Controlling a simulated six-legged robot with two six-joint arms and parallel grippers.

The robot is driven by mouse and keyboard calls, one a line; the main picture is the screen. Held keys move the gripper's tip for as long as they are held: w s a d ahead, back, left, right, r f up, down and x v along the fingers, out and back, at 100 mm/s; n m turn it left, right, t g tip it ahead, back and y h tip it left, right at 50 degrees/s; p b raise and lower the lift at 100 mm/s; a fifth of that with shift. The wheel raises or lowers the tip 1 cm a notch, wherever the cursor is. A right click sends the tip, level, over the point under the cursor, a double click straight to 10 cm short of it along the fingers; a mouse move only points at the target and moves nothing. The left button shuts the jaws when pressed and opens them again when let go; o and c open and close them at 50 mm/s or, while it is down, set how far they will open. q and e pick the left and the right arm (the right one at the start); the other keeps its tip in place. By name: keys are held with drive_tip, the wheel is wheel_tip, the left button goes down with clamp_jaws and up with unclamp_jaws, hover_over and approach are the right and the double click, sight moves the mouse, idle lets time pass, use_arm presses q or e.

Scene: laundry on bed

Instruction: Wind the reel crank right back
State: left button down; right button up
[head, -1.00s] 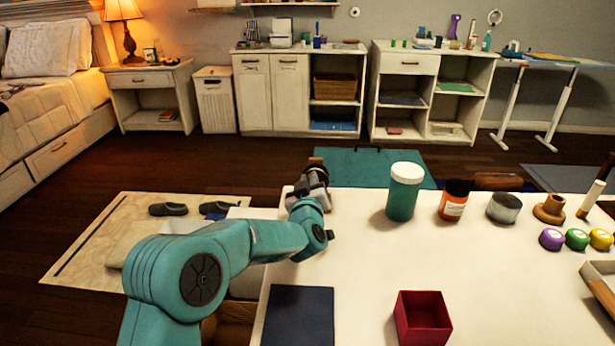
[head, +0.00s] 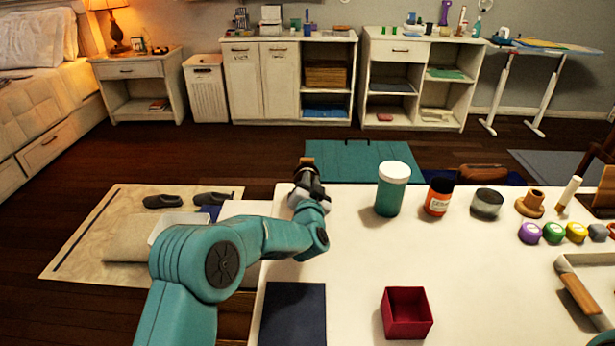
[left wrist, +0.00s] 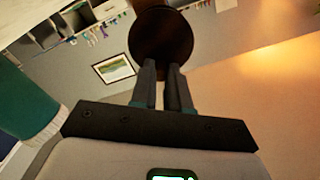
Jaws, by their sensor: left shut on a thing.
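My left gripper (head: 308,168) is at the far left corner of the white table, with its arm reaching up from the lower left. In the left wrist view my left gripper's dark fingers (left wrist: 167,72) are close together, shut on part of a dark brown round thing (left wrist: 161,36), which looks like the reel with its crank. In the head view only a small brown piece (head: 306,159) of it shows past the fingers. The crank itself, and how far it is turned, are hidden. My right gripper is not in view.
The white table (head: 350,255) holds a teal jar (head: 389,196), an orange bottle (head: 438,197), a grey-lidded tin (head: 487,203), a brown spool (head: 530,204), several coloured lids, a red box (head: 406,313) and a navy mat (head: 291,313). The table's middle is clear.

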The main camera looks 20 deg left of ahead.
use_arm(q)
drive_tip(key=m, duration=0.2)
drive_tip(key=m+p, duration=0.1)
drive_tip(key=m, duration=0.2)
drive_tip(key=d+f+m+p, duration=0.1)
drive_tip(key=m, duration=0.1)
drive_tip(key=shift+w+d, duration=0.1)
drive_tip(key=shift+w, duration=0.05)
drive_tip(key=m, duration=0.2)
drive_tip(key=f+m+p, duration=0.1)
drive_tip(key=m, duration=0.1)
drive_tip(key=shift+d, duration=0.1)
drive_tip(key=shift+f+m+p, duration=0.25)
drive_tip(key=shift+m+p, duration=0.15)
drive_tip(key=shift+m, duration=1.1)
drive_tip(key=shift+f, duration=0.1)
drive_tip(key=c, duration=1.1)
unclamp_jaws()
drive_tip(key=v, duration=1.6)
